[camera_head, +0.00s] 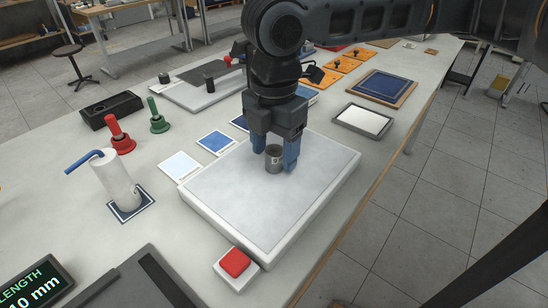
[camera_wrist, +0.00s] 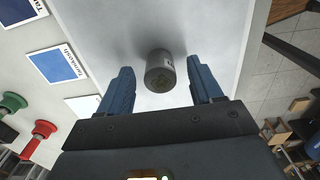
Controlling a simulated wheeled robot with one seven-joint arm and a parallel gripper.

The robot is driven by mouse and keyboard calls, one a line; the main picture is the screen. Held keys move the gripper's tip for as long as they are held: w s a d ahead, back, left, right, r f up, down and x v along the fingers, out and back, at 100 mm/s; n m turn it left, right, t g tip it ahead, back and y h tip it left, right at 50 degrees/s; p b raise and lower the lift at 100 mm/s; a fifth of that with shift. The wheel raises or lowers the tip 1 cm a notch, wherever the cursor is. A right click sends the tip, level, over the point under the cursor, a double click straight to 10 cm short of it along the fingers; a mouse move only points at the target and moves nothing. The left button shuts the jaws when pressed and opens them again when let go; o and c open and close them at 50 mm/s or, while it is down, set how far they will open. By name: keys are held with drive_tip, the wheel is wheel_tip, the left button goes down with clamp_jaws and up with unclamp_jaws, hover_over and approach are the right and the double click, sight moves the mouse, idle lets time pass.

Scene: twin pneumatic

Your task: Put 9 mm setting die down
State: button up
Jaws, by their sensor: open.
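The setting die is a small dark grey metal cylinder (camera_head: 273,158) with a marking on its side; I cannot read the size. It stands upright on the pale grey pad with a white rim (camera_head: 222,220). It also shows in the wrist view (camera_wrist: 160,72). My gripper (camera_head: 275,156) points down over the pad, with its blue fingers on either side of the die. In the wrist view my gripper (camera_wrist: 162,85) is open, with a gap between the die and each finger.
A red button on a white base (camera_head: 235,264) sits at the pad's near corner. Colour cards (camera_head: 216,142) lie along the pad's left edge. A white cylinder with a blue tube (camera_head: 115,180) and red (camera_head: 119,134) and green (camera_head: 157,116) handled tools stand left. A framed tray (camera_head: 363,120) lies right.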

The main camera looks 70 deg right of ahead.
drive_tip(key=shift+c, duration=0.5)
clamp_jaws()
drive_tip(key=shift+r, duration=0.1)
